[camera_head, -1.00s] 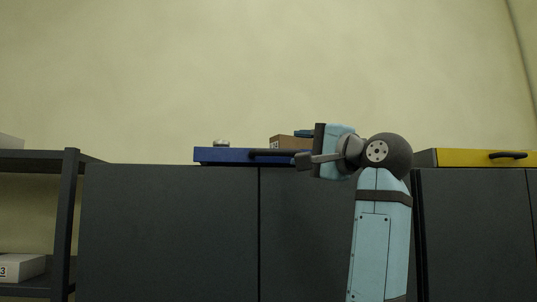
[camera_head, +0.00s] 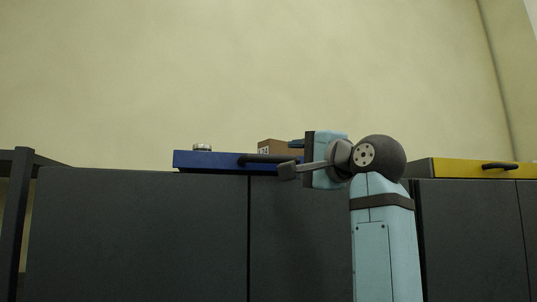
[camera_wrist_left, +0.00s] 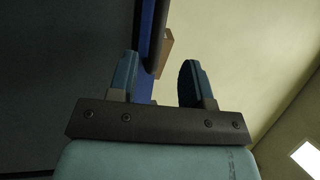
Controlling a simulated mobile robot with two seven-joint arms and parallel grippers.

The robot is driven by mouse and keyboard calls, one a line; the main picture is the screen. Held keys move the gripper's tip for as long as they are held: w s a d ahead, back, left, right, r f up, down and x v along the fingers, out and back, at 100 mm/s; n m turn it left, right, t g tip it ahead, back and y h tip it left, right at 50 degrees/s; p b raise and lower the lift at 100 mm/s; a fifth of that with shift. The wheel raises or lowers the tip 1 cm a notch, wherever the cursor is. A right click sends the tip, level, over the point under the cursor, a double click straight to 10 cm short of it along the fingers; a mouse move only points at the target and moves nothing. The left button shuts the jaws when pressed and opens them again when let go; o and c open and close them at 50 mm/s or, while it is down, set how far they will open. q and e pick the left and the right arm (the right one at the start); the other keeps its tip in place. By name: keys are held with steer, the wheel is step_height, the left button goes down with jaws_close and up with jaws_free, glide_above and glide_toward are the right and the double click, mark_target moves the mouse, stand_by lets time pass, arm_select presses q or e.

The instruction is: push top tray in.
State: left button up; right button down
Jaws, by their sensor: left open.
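The top tray is a blue drawer (camera_head: 205,160) with a dark bar handle (camera_head: 262,159), lying on top of the dark grey cabinet. In the left wrist view the open gripper (camera_wrist_left: 158,78) has both teal fingers apart with nothing held. The dark handle (camera_wrist_left: 156,38) and blue tray (camera_wrist_left: 143,60) show between and beyond the fingertips. I cannot tell whether they touch. My right gripper is out of view.
A silver round object (camera_head: 202,147) and a brown box (camera_head: 275,146) are on the blue tray. A yellow drawer (camera_head: 470,168) with a dark handle is at the right. A dark shelf frame (camera_head: 18,215) stands at the left. The wall behind is bare.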

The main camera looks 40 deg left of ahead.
mark_target(271, 160)
arm_select(q)
steer(key=p+x, duration=0.2)
steer(key=x, duration=0.6)
steer(key=shift+a, duration=0.2)
steer(key=shift+w+a+p, duration=0.25)
steer(key=shift+a+p, duration=0.1)
steer(key=shift+a, duration=0.3)
jaws_close()
